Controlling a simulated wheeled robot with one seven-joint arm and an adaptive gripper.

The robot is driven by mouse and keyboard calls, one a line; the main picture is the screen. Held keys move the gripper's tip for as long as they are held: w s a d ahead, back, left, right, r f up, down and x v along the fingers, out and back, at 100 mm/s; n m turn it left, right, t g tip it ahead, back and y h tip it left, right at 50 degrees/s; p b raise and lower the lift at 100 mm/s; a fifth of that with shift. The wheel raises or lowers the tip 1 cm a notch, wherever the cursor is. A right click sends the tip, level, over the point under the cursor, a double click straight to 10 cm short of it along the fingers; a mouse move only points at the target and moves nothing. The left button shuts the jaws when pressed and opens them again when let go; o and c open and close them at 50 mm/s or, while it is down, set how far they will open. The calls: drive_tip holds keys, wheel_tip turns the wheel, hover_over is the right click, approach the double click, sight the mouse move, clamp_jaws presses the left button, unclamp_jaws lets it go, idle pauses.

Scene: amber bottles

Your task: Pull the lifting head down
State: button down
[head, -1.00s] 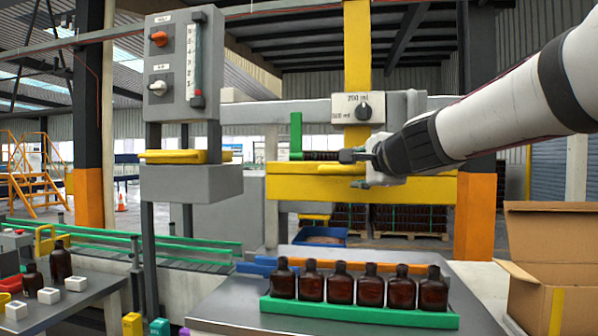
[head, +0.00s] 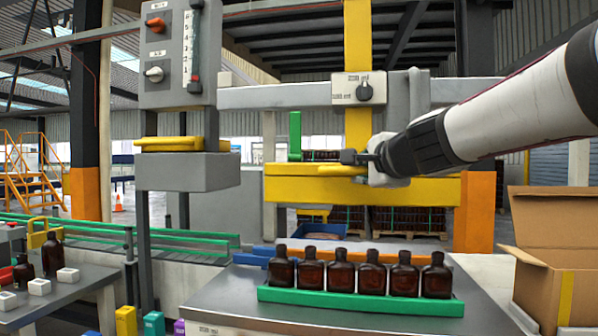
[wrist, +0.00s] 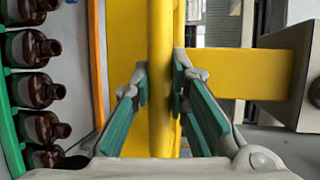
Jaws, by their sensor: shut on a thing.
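The lifting head (head: 410,190) is a wide yellow beam hung on a yellow upright post, above and behind a row of brown bottles. A yellow handle bar (head: 312,170) runs along its front. My gripper (head: 350,157) reaches in from the right at the handle. In the wrist view my gripper (wrist: 160,88) has its green-padded fingers on either side of the yellow handle bar (wrist: 161,40), shut on it. The far faces of the pads are hidden.
The amber bottles (head: 326,275) stand in a green tray (head: 360,301) on the grey table, below the head with clear space between. An open cardboard box (head: 545,275) is at right. A grey control box (head: 180,55) stands at left.

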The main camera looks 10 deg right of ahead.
wheel_tip(320, 180, down, 14)
drive_tip(key=b, duration=1.2)
drive_tip(key=shift+r, duration=0.2)
drive_tip(key=shift+a, duration=0.1)
drive_tip(key=c, duration=1.5)
unclamp_jaws()
drive_tip(key=shift+c, duration=0.2)
drive_tip(key=shift+r, duration=0.1)
drive_tip(key=v, duration=1.2)
